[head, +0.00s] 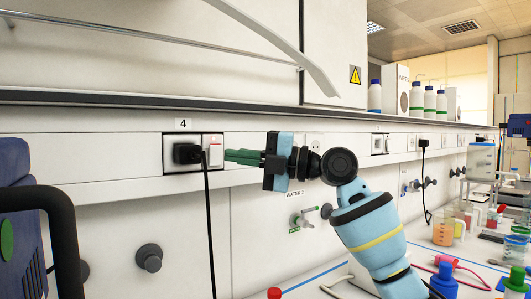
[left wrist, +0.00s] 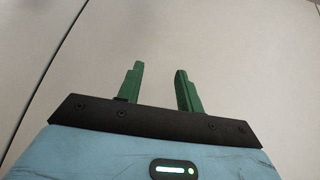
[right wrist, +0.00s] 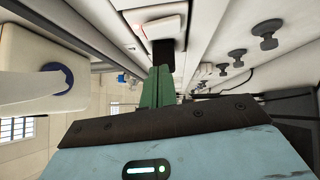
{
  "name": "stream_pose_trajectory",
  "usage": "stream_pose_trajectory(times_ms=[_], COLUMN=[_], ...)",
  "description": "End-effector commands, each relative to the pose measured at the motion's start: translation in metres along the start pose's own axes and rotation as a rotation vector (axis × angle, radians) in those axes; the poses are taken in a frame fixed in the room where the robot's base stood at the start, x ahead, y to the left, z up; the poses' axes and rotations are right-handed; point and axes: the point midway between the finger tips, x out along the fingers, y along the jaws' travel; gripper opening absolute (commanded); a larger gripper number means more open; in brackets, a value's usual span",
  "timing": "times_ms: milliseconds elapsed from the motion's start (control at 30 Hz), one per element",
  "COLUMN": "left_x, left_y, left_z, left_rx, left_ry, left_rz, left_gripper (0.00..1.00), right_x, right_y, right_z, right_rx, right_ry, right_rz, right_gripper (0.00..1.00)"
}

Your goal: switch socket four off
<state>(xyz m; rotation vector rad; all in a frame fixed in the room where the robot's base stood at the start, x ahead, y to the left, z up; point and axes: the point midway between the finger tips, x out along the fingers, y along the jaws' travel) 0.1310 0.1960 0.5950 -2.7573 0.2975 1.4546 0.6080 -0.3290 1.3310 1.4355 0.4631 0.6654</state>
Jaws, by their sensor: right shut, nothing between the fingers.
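Socket four (head: 168,168) is on the wall panel below a label "4" (head: 183,123). A black plug (head: 187,153) sits in its left part, with its cord hanging down. Its white rocker switch (head: 215,155) is on the right part. My right gripper (head: 230,156) is shut and empty. Its green fingertips point left, level with the switch and right beside it; I cannot tell if they touch. In the right wrist view the shut fingers (right wrist: 160,72) reach toward the dark plug (right wrist: 163,52) and a white plate (right wrist: 158,22). My left gripper (left wrist: 160,78) is open and empty before a plain pale surface.
A shelf edge (head: 120,99) runs above the sockets. A dark blue device with a black handle (head: 62,225) stands at the left. A round grey knob (head: 149,257) and a water tap (head: 302,219) stick out below. Bottles and beakers (head: 443,232) crowd the right bench.

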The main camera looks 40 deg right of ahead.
Motion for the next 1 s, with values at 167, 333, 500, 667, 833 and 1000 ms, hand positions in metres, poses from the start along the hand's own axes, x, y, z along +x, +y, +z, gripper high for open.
stream_pose_trajectory(times_ms=[167,333,500,667,833,1000], left_x=[-0.004,-0.006,-0.007,-0.007,-0.008,-0.016], left_y=[0.000,0.001,0.001,0.001,0.001,0.001], left_z=[-0.004,-0.003,-0.003,-0.004,-0.005,-0.022], left_rx=[0.000,0.000,0.000,0.000,-0.001,0.003], left_ry=[0.003,0.000,0.002,0.002,0.005,0.030], left_rz=[-0.001,-0.001,-0.001,-0.001,-0.001,-0.004], left_gripper=[0.36,0.36,0.36,0.36,0.36,0.36], right_x=[0.017,0.025,0.029,0.029,0.029,0.032], right_y=[0.003,0.002,0.000,0.000,0.000,0.007], right_z=[0.016,0.025,0.029,0.029,0.029,0.031], right_rx=[0.001,0.000,0.000,0.000,0.001,0.033], right_ry=[-0.001,-0.001,-0.001,-0.001,-0.001,0.000], right_rz=[0.002,0.001,0.000,0.000,-0.002,-0.033], right_gripper=[0.00,0.00,0.00,0.00,0.00,0.00])
